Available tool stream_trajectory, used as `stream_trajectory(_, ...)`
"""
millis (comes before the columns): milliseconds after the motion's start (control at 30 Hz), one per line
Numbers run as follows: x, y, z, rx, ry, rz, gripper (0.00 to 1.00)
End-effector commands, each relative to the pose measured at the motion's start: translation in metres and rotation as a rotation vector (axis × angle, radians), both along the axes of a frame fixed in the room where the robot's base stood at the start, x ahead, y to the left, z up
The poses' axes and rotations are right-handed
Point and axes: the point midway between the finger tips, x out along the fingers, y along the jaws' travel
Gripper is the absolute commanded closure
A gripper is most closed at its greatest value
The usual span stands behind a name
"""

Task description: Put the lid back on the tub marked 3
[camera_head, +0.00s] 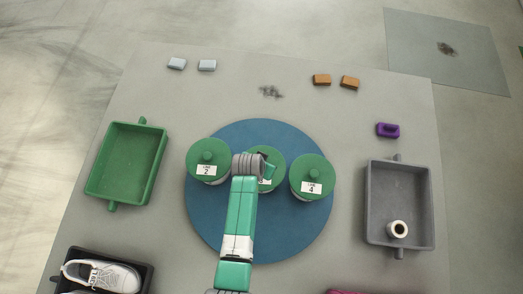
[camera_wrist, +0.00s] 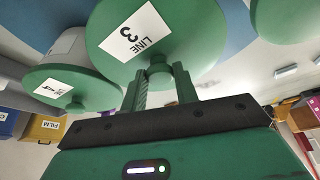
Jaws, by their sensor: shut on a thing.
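The green lid marked LINE 3 (camera_wrist: 190,42) fills the top middle of the wrist view. My gripper (camera_wrist: 160,78) has its two fingers closed on the knob (camera_wrist: 160,72) of this lid. In the head view my gripper (camera_head: 264,160) is over the middle tub on the blue round mat (camera_head: 258,232). My arm covers much of this lid (camera_head: 276,160) there, and the tub wall under it is mostly hidden. I cannot tell whether the lid rests on the tub or is just above it.
Lidded tubs marked 2 (camera_head: 207,155) and 4 (camera_head: 313,172) stand close on either side. A green tray (camera_head: 126,165) is at left, and a grey tray (camera_head: 400,205) with a white roll is at right. A black tray with a white shoe (camera_head: 105,276) is at bottom left.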

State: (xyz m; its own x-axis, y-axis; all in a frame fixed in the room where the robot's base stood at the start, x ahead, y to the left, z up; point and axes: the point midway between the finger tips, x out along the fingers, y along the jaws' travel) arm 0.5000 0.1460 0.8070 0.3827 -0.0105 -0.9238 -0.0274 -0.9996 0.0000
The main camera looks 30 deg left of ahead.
Motion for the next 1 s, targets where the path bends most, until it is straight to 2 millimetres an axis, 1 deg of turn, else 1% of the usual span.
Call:
stream_trajectory(167,0.0001,0.0001,0.0002,0.000,0.000,0.000,0.94)
stream_trajectory(200,0.0001,0.0001,0.0002,0.000,0.000,0.000,0.65)
stream_trajectory(267,0.0001,0.0000,0.0002,0.000,0.000,0.000,0.53)
stream_trajectory(300,0.0001,0.0000,0.0002,0.000,0.000,0.000,0.45)
stream_trajectory(500,0.0001,0.0000,0.0000,0.000,0.000,0.000,0.45)
stream_trajectory(533,-0.0001,0.0000,0.0000,0.000,0.000,0.000,0.41)
stream_trajectory(600,-0.0001,0.0000,0.0000,0.000,0.000,0.000,0.27)
stream_trajectory(633,-0.0001,0.0000,-0.0001,0.000,0.000,0.000,0.23)
stream_trajectory(900,-0.0001,0.0000,0.0004,0.000,0.000,0.000,0.23)
stream_trajectory(1000,0.0000,0.0000,0.0044,0.000,0.000,0.000,0.23)
